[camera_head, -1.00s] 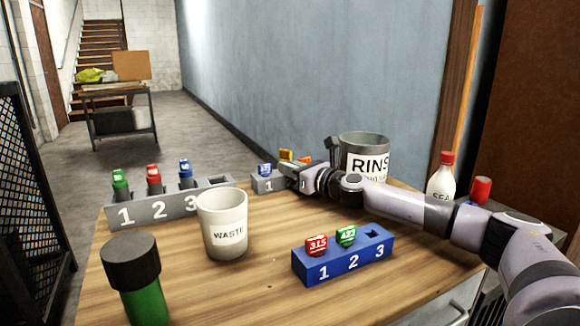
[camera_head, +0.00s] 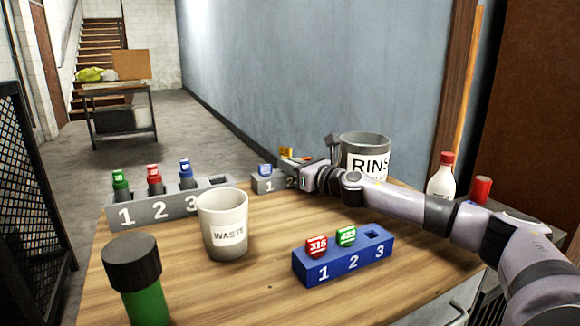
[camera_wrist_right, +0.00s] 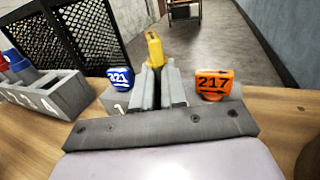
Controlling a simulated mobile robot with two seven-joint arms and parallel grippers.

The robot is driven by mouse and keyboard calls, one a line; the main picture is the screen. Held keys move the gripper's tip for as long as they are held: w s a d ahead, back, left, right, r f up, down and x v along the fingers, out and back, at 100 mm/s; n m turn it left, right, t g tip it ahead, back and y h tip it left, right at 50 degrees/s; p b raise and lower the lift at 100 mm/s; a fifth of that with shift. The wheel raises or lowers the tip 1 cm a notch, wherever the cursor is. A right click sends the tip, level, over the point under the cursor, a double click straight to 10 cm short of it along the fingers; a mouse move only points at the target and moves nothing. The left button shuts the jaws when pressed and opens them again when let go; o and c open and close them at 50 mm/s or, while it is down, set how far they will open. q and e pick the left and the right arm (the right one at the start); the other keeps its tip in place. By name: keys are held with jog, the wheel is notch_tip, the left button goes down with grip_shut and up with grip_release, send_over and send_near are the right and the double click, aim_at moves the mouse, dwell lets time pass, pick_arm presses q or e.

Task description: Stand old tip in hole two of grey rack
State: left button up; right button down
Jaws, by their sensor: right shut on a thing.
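My right gripper (camera_wrist_right: 160,85) is shut on a yellow tip (camera_wrist_right: 154,48), which sticks up past the fingers in the right wrist view. The yellow tip also shows in the head view (camera_head: 286,152), above the small grey rack (camera_head: 263,185) at the back of the table. This rack holds a blue tip marked 221 (camera_wrist_right: 120,78) by number 1 and an orange tip marked 217 (camera_wrist_right: 213,84) on the other side of the fingers. The fingers hide the middle of the rack. I cannot tell whether the yellow tip's lower end is in hole two. My left gripper is not in view.
A RINSE cup (camera_head: 367,150) stands right behind my right gripper. A longer grey rack (camera_head: 150,212) with several tips is at left. A WASTE cup (camera_head: 222,225), a blue rack (camera_head: 340,262) and a green bottle (camera_head: 140,280) stand nearer. A white bottle (camera_head: 441,185) is at right.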

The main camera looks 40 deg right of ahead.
jog(key=shift+f+b, duration=0.5)
jog(key=shift+f, duration=0.1)
dwell(0.7)
jog(key=shift+f, duration=0.2)
dwell(0.4)
jog(key=shift+a+f+p, duration=0.1)
jog(key=shift+p, duration=0.2)
dwell(0.4)
jog(key=shift+r, duration=0.2)
jog(key=shift+r+p, duration=0.25)
jog(key=shift+p, duration=0.25)
jog(key=shift+r, duration=0.35)
jog(key=c, duration=0.8)
grip_release()
jog(key=shift+r, duration=0.1)
